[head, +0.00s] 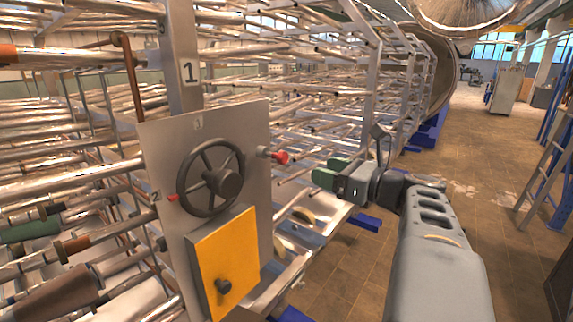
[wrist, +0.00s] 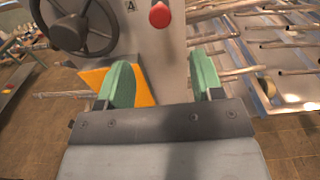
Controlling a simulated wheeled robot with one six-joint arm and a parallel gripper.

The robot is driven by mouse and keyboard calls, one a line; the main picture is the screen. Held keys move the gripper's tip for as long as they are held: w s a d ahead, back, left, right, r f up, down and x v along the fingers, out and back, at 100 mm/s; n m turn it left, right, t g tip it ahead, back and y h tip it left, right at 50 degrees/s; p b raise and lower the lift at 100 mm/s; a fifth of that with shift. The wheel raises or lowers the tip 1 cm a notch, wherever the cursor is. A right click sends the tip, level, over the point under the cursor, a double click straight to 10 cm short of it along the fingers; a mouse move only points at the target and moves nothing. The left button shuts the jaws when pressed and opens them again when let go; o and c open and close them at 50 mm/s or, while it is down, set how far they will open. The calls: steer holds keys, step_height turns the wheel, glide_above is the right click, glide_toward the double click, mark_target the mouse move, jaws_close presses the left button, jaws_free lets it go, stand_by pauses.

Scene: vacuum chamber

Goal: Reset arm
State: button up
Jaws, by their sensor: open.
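My gripper (head: 326,174) is at the right of the grey panel in the head view, at the end of my grey arm. In the wrist view its two green fingers (wrist: 160,82) stand apart with nothing between them. The grey panel (head: 150,150) carries a dark handwheel (head: 211,178), a red knob (head: 280,157) and a yellow-orange door (head: 228,262) with a dark knob. The wrist view shows the handwheel (wrist: 80,25) at upper left, the red knob (wrist: 159,15) beyond the fingers, and the yellow-orange door (wrist: 142,88) partly hidden by them. I see no contact with the panel.
Racks of metal tubes (head: 300,100) fill the space behind and left of the panel. Trays (head: 325,218) lie low behind my gripper. Open tiled floor (head: 470,170) extends to the right, with a ladder (head: 550,165) at the far right.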

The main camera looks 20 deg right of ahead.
steer(key=s+a+f+n+g+h, duration=0.25)
steer(key=f+n+g, duration=0.25)
steer(key=f+n, duration=0.3)
steer(key=s+a+f+n+g+h, duration=0.1)
steer(key=s+f+n+g+h, duration=0.2)
steer(key=f+n, duration=0.6)
steer(key=s+a+f+n+g+h, duration=0.3)
steer(key=a+f+n, duration=0.4)
steer(key=a+n, duration=0.4)
steer(key=shift+s+f+n+g, duration=0.3)
steer(key=shift+n+g, duration=0.2)
steer(key=shift+n, duration=0.7)
